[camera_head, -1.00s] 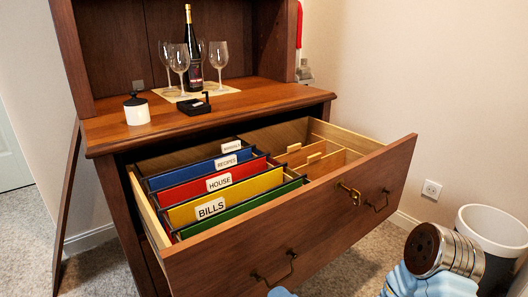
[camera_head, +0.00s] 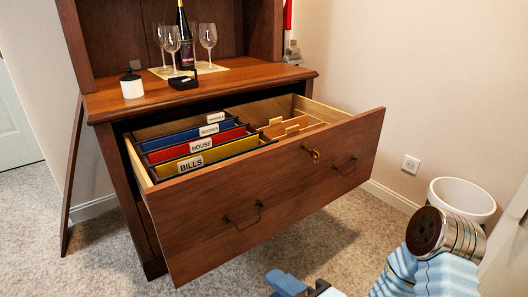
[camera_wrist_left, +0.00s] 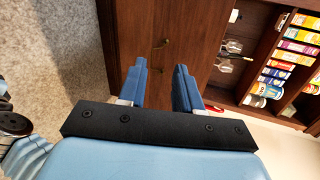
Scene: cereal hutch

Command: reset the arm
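My left gripper (camera_head: 292,285) shows only in part at the bottom edge of the head view, low in front of the open drawer and apart from it. In the left wrist view its two blue fingers (camera_wrist_left: 163,78) stand apart with nothing between them, so it is open and empty. A blue arm link of mine with a dark round cap (camera_head: 425,230) is at the lower right of the head view. My right gripper is not seen in either view.
The wooden drawer (camera_head: 265,205) is pulled out, holding labelled folders (camera_head: 205,143). A white bin (camera_head: 462,198) is at right. Carpet (camera_head: 200,275) below is clear.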

